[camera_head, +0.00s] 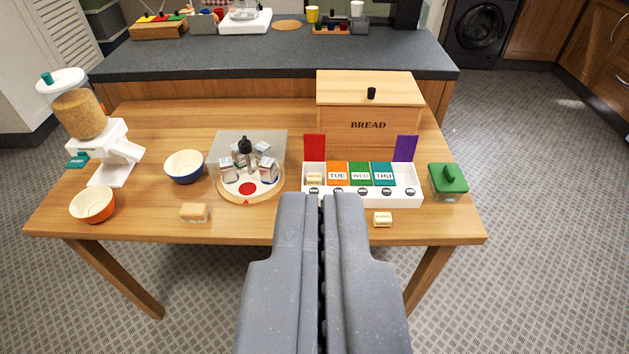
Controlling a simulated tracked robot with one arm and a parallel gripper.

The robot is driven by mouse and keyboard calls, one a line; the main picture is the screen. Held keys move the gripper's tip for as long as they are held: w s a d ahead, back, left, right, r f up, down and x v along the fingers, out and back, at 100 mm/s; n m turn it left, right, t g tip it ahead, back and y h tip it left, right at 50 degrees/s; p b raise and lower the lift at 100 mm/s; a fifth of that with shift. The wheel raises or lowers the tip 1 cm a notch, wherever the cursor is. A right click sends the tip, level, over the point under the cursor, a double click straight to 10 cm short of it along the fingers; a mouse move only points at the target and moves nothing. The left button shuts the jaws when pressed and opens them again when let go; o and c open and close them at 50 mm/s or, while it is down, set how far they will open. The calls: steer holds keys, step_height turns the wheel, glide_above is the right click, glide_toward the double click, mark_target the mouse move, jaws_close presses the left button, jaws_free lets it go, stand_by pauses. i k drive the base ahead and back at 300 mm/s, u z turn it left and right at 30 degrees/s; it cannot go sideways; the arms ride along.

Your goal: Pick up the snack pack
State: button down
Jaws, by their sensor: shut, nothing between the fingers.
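A small cream pack with printed lettering (383,219) lies on the wooden table near its front edge, right of my fingertips. It looks like a snack pack. A similar cream pack (315,178) sits in the leftmost compartment of a white day organizer (345,198), under a raised red lid (314,147). The orange TUE, green WED and teal THU lids are down, and the purple lid (405,148) at the right end is raised. My gripper (321,198) is shut and empty, in front of the organizer's left part and apart from the loose pack.
The wooden table (330,228) also holds a tan block (194,212), a round tray with bottles (252,198), two bowls, a cereal dispenser (115,155), a BREAD box (368,125) and a green-lidded container (447,180). Bare table surrounds the loose pack's right side.

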mark_target(313, 178)
steer(key=i, duration=1.3)
steer(key=u, duration=0.55)
